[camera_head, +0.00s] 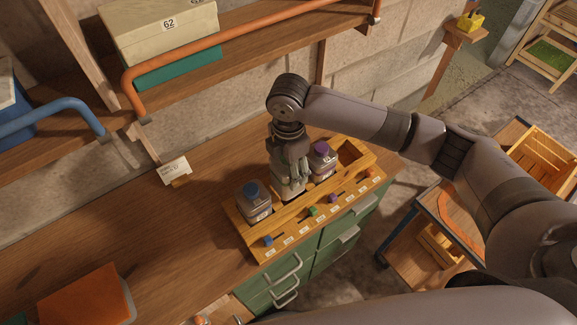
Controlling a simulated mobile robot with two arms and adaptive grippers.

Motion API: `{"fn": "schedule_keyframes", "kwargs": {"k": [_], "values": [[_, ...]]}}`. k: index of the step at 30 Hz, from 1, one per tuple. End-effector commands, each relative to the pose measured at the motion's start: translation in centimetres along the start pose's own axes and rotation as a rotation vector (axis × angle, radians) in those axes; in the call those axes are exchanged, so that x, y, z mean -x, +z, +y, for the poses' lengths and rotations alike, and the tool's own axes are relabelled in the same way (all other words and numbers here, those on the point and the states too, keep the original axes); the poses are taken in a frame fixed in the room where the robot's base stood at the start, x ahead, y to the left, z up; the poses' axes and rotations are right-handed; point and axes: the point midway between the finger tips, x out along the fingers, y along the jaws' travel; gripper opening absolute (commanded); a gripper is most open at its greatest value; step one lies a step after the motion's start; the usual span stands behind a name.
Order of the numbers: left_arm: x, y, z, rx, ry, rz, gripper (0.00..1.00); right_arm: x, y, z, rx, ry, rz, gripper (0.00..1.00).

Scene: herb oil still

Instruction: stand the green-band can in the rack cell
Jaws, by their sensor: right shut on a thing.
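The wooden rack (264,231) lies along the front edge of the workbench. My right gripper (290,166) points down over the rack and is shut on a pale grey can (287,189), apparently the green-band can. Its band and top are mostly hidden by the fingers. The can is upright in line with the second cell from the left, behind the green marker (313,211). Its lower end is behind the rack's front rail, and I cannot tell whether it touches the cell floor. My left gripper is not in view.
A blue-capped can (254,203) stands in the cell to the left and a purple-capped can (322,163) close on the right. The rightmost cell (350,153) looks empty.

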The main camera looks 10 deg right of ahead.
Motion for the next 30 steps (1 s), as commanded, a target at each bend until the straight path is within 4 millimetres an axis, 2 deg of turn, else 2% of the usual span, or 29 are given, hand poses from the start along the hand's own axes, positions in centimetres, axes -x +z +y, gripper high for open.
{"fn": "schedule_keyframes", "kwargs": {"k": [3, 18, 30], "values": [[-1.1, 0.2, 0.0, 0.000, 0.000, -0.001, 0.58, -0.9, 0.0, 0.1, 0.000, 0.003, 0.000, 0.07], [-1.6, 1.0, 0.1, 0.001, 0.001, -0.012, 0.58, -3.9, -0.1, 0.1, -0.001, 0.002, 0.002, 0.07], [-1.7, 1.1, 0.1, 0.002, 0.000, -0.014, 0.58, -4.6, -0.1, 0.1, 0.000, 0.002, 0.001, 0.07]]}}
